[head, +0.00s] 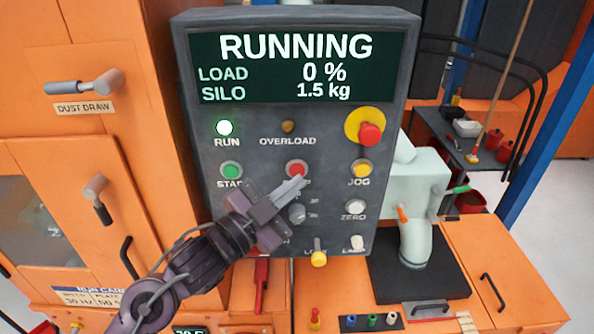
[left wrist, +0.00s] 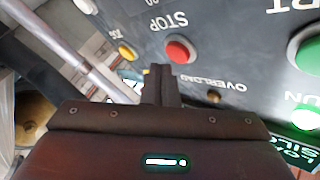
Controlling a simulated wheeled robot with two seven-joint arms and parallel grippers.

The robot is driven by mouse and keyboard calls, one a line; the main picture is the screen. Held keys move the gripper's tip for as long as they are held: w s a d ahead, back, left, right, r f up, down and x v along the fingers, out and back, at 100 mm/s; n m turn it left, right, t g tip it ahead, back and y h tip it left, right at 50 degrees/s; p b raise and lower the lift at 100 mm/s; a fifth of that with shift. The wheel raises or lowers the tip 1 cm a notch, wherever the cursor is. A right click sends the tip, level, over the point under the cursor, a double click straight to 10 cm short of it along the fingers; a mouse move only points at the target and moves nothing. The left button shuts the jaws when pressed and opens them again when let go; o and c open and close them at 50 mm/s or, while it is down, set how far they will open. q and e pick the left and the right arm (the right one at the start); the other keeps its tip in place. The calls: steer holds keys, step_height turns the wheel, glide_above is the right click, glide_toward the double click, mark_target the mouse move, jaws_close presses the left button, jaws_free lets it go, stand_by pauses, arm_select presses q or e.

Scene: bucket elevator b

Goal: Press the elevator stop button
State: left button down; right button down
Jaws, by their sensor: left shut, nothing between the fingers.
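The grey control panel (head: 205,195) faces me, and its display (head: 300,70) reads RUNNING, LOAD 0 % and SILO 1.5 kg. The red stop button (head: 296,166) is in the middle of the panel, and its label is mostly hidden by my fingers. It also shows in the left wrist view (left wrist: 180,48), under an upside-down STOP label. My left gripper (head: 299,183) is shut and empty, its fingertips just below the button in the head view. In the left wrist view the tips (left wrist: 160,70) are close beside the button; I cannot tell whether they touch. My right gripper is not in view.
The RUN lamp (head: 224,127) is lit. Orange cabinets (head: 70,150) stand left.

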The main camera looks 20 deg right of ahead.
arm_select(q)
steer(key=shift+s, duration=0.1)
steer(key=shift+s+a, duration=0.2)
steer(key=shift+s, duration=0.55)
steer(key=shift+s+a, duration=0.25)
steer(key=shift+s, duration=0.55)
steer(key=shift+s+a, duration=0.2)
steer(key=shift+s, duration=0.55)
